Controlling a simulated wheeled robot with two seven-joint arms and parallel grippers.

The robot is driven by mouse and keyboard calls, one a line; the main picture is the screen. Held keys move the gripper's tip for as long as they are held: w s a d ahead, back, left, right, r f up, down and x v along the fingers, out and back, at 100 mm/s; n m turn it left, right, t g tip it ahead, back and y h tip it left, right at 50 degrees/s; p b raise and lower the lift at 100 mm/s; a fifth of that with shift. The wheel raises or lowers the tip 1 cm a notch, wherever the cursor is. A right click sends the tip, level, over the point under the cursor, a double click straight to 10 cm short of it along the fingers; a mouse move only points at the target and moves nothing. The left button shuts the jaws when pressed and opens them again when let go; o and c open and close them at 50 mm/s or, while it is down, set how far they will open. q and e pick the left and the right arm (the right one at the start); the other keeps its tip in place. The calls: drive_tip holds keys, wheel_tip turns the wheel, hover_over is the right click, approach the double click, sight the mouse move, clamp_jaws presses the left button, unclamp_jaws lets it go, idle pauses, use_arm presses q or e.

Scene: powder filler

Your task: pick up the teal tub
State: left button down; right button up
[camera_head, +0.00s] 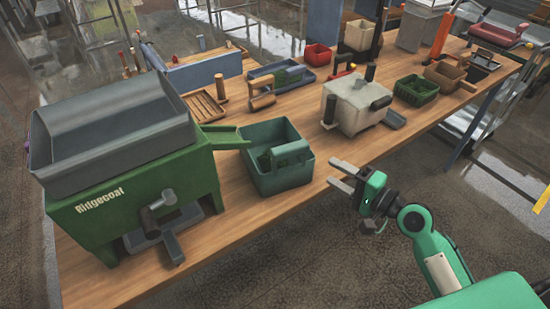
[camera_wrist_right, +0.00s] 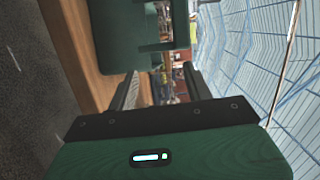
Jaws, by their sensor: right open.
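The teal tub (camera_head: 272,176) stands upright on the wooden table under the green chute of the Ridgecoat machine. Its near side has a raised grip part. In the right wrist view the tub (camera_wrist_right: 115,40) fills the top, beyond my fingers. My right gripper (camera_head: 338,176) is open and empty, to the right of the tub and apart from it, near the table's front edge. In the right wrist view the right gripper (camera_wrist_right: 160,85) has its two fingers spread towards the tub. My left gripper is not in view.
The green Ridgecoat machine (camera_head: 140,200) with a grey hopper stands left of the tub. A cream machine (camera_head: 352,103) stands behind to the right, and a green basket (camera_head: 416,90) lies beyond it. Blue trays and a wooden rack (camera_head: 205,104) are behind. The tabletop (camera_head: 235,225) in front of the tub is clear.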

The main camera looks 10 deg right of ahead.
sight(306, 151)
drive_tip(key=shift+y, duration=0.5)
drive_tip(key=w+a+r+p, duration=0.1)
drive_tip(key=w, duration=0.1)
drive_tip(key=w+a+r+p, duration=0.1)
drive_tip(key=w+a, duration=0.1)
drive_tip(key=w+a+r, duration=0.1)
drive_tip(key=a, duration=0.1)
drive_tip(key=shift+w+a+p, duration=0.15)
drive_tip(key=shift+w+p, duration=0.25)
drive_tip(key=shift+w+a, duration=0.15)
drive_tip(key=shift+w, duration=0.05)
drive_tip(key=p+x, duration=0.1)
drive_tip(key=x, duration=0.1)
drive_tip(key=p+x, duration=0.1)
drive_tip(key=x, duration=0.1)
drive_tip(key=shift+w+a+r, duration=0.15)
drive_tip(key=shift+a+r, duration=0.05)
drive_tip(key=shift+a, duration=0.15)
drive_tip(key=shift+w+a+f, duration=0.15)
drive_tip(key=shift+w, duration=0.1)
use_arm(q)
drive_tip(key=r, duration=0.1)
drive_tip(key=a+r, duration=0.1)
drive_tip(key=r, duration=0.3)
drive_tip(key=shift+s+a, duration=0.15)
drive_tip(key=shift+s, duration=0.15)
use_arm(e)
clamp_jaws()
